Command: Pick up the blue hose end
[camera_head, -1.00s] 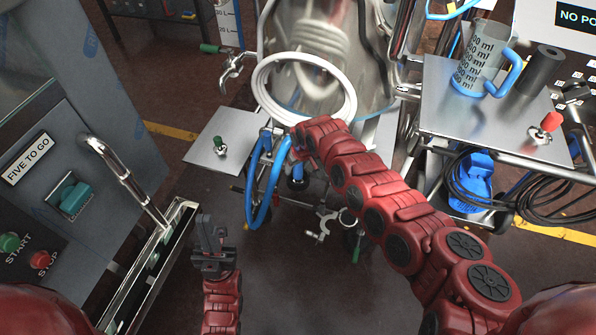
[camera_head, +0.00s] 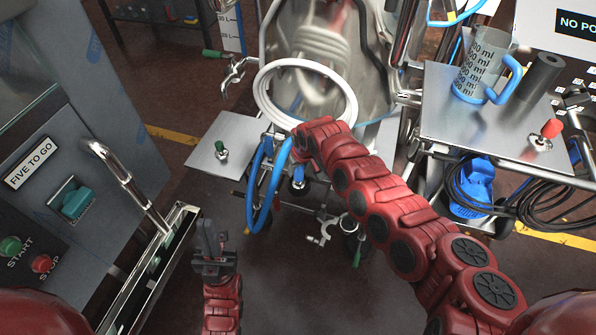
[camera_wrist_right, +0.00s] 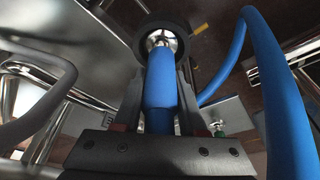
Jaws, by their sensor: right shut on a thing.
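The blue hose (camera_head: 268,190) hangs in a loop in the head view, left of my right forearm and below the white hose coil. In the right wrist view the blue hose end (camera_wrist_right: 161,82) lies between the two fingers of my right gripper (camera_wrist_right: 163,72), which is shut on it. A metal fitting shows at the tip of the hose end. In the head view my right gripper is mostly hidden behind its own red wrist. My left gripper (camera_head: 212,245) is low at the left, apart from the hose; its finger gap is not clear.
A white hose coil (camera_head: 350,100) hangs on the clear vessel (camera_head: 375,60). A steel shelf (camera_head: 230,130) with a green-handled valve is at left. A cart (camera_head: 435,120) with a measuring jug (camera_head: 478,60) stands at right. A machine with a metal handle (camera_head: 125,180) is near my left arm.

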